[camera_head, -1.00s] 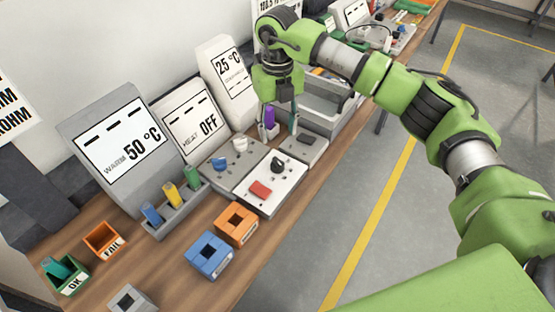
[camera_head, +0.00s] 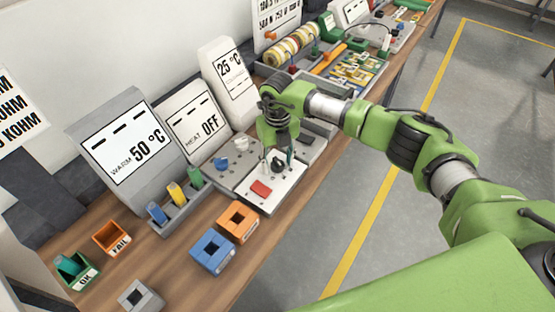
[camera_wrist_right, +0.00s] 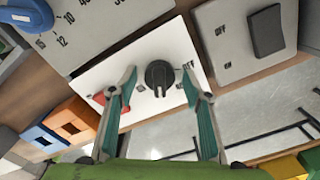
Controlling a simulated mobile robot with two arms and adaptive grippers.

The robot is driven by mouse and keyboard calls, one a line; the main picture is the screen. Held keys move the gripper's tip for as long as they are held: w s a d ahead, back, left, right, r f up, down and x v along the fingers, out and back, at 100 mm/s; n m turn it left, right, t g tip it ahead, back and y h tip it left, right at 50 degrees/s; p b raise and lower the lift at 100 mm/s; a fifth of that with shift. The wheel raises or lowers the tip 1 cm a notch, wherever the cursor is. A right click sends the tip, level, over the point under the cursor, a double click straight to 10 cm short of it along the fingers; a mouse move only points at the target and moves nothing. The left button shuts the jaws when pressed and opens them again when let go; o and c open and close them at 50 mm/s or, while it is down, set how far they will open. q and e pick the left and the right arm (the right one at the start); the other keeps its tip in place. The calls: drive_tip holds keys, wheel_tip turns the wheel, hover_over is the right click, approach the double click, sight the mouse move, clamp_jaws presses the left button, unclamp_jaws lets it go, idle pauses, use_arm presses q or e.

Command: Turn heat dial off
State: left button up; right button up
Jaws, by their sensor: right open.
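The heat dial is a black knob (camera_wrist_right: 159,75) on a white panel (camera_wrist_right: 140,50), seen in the right wrist view between my open fingers. It also shows in the head view as a dark knob (camera_head: 278,165) on the white panel, just below my right gripper (camera_head: 277,155). In the right wrist view the teal fingertips of my right gripper (camera_wrist_right: 158,82) stand apart, one on each side of the knob; I cannot tell whether they touch it. The heat display (camera_head: 199,130) reads "HEAT OFF". My left gripper is not in view.
A red button (camera_head: 261,188) sits on the same panel. A black rocker switch (camera_wrist_right: 267,30) is on the neighbouring panel. Orange (camera_head: 238,221) and blue (camera_head: 212,252) blocks lie in front. A warm display (camera_head: 125,150) reads 50 °C. The floor at right is open.

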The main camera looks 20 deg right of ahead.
drive_tip(key=c, duration=1.1)
